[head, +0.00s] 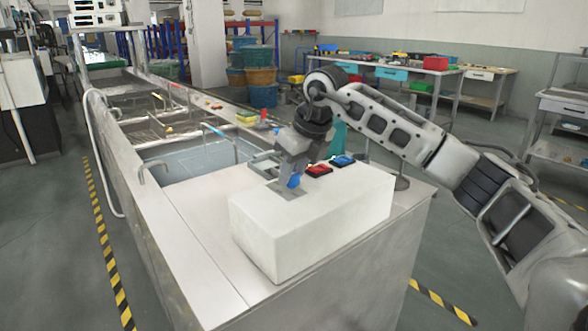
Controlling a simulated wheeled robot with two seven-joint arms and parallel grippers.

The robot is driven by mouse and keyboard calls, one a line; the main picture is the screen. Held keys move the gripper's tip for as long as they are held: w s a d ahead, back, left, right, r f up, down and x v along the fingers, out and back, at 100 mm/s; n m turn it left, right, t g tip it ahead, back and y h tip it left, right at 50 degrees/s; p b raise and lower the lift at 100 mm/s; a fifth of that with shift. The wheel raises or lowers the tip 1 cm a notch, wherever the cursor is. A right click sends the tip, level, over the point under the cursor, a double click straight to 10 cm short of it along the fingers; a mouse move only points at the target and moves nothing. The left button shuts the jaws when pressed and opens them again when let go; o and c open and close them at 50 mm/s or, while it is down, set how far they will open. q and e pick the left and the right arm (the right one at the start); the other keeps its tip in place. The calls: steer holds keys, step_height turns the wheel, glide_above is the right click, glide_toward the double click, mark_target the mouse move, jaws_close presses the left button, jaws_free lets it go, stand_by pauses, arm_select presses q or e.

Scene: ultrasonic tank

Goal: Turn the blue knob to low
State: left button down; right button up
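The blue knob (293,181) sits on top of a white control box (310,230) at the near end of the steel tank bench. My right gripper (290,178) comes down from above, right at the knob and partly covering it. I cannot tell from this view whether its fingers touch the knob or how far apart they are. The knob's pointer and any setting marks are hidden or too small to read. My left gripper is not in the picture.
A red switch (319,170) and a blue switch (342,161) sit on the box close to the right of the gripper. The tank basin (190,160) lies behind it. The bare steel bench top (205,215) left of the box is clear.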

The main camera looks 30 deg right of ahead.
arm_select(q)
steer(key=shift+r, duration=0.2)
arm_select(e)
steer(key=shift+r, duration=0.1)
steer(key=shift+n+p, duration=0.55)
steer(key=shift+n, duration=0.05)
steer(key=shift+d+r+n+g+y+p, duration=0.1)
steer(key=shift+n+g+y+p, duration=0.2)
steer(key=shift+n+y+p, duration=0.55)
steer(key=n+g+y+p, duration=0.1)
steer(key=n+p, duration=0.2)
steer(key=n, duration=0.2)
steer(key=shift+w+d, duration=0.1)
steer(key=shift+w, duration=0.05)
steer(key=n+g+p, duration=0.1)
steer(key=n, duration=0.2)
steer(key=shift+y, duration=0.25)
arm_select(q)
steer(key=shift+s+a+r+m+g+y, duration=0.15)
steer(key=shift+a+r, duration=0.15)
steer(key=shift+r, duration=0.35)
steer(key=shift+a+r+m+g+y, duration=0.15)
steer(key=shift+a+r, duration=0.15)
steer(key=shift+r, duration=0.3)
arm_select(e)
steer(key=shift+n, duration=0.45)
